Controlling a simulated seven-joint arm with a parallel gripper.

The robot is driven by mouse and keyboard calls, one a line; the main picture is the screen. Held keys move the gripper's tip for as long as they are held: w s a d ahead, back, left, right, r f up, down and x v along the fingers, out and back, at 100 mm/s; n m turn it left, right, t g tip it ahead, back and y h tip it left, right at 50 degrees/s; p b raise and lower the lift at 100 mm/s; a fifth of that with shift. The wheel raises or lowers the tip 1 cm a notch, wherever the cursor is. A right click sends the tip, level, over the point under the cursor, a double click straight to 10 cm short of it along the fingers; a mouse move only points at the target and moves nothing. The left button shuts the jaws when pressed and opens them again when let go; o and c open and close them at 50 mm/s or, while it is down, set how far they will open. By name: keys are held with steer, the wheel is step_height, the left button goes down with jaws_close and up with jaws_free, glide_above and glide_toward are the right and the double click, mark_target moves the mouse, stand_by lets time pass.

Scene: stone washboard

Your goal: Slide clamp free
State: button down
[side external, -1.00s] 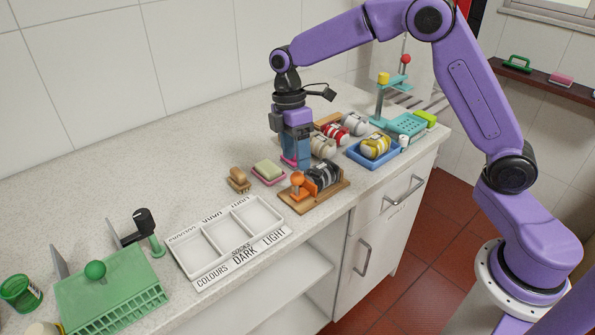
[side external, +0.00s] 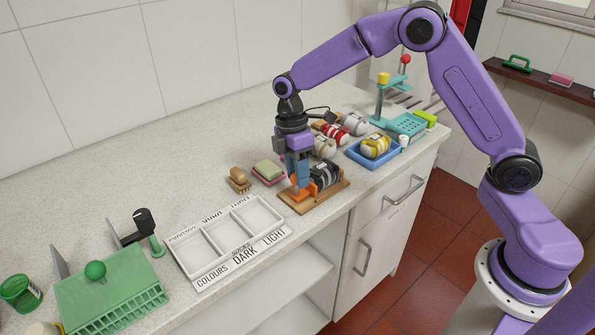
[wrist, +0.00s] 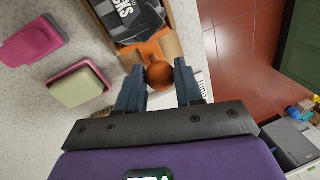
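The orange clamp (side external: 312,187) stands on a wooden board (side external: 308,207) at the front of the counter. Its round knob (wrist: 160,75) and an orange plate show in the wrist view. A dark, banded bundle (side external: 325,175) lies on the board against the plate; it also shows in the wrist view (wrist: 137,18). My gripper (side external: 300,188) is down over the clamp, one finger on each side of the knob. The fingers stand apart in the wrist view (wrist: 158,68). I cannot tell whether they touch the knob. The fingers hide part of the clamp in the side view.
A soap on a pink dish (side external: 268,171) and a brush (side external: 238,180) lie left of the board. A white divided tray (side external: 228,235) is at the front left. Behind are other bundles and a blue tray (side external: 358,158). The counter's front edge is close.

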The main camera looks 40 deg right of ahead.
steer(key=shift+a, duration=1.45)
steer(key=c, duration=0.8)
jaws_free()
steer(key=shift+a, duration=0.1)
steer(key=shift+o, duration=0.2)
steer(key=shift+r, duration=0.1)
steer(key=shift+r, duration=0.25)
steer(key=w+r, duration=0.3)
steer(key=r, duration=1.3)
steer(key=shift+d+r, duration=0.3)
steer(key=shift+d, duration=0.15)
